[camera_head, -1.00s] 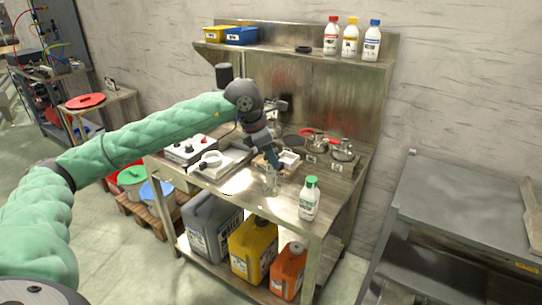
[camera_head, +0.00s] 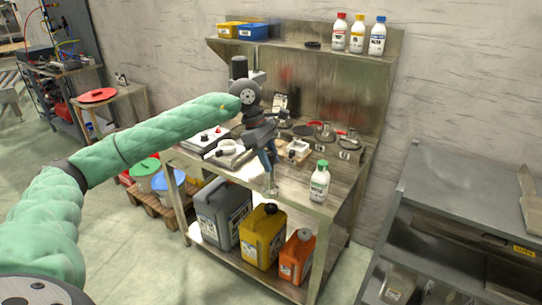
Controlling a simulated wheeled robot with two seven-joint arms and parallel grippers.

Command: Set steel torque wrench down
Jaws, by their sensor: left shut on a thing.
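My left gripper (camera_head: 269,163) reaches over the steel workbench (camera_head: 300,200) from the left, fingers pointing down. It is shut on a small, pale, steel-coloured thing (camera_head: 270,185), taken to be the steel torque wrench. Most of it is hidden or too small to make out. It shows near the bench's front edge, left of a white bottle with a green cap (camera_head: 320,182). I cannot tell whether it touches the bench top. My right gripper is not in view.
A small white tray (camera_head: 298,148) and steel pots (camera_head: 325,132) stand behind the gripper. A white control box (camera_head: 206,139) stands to its left. Jerrycans (camera_head: 264,235) fill the lower shelf. Bottles (camera_head: 377,37) and bins (camera_head: 252,32) stand on the upper shelf.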

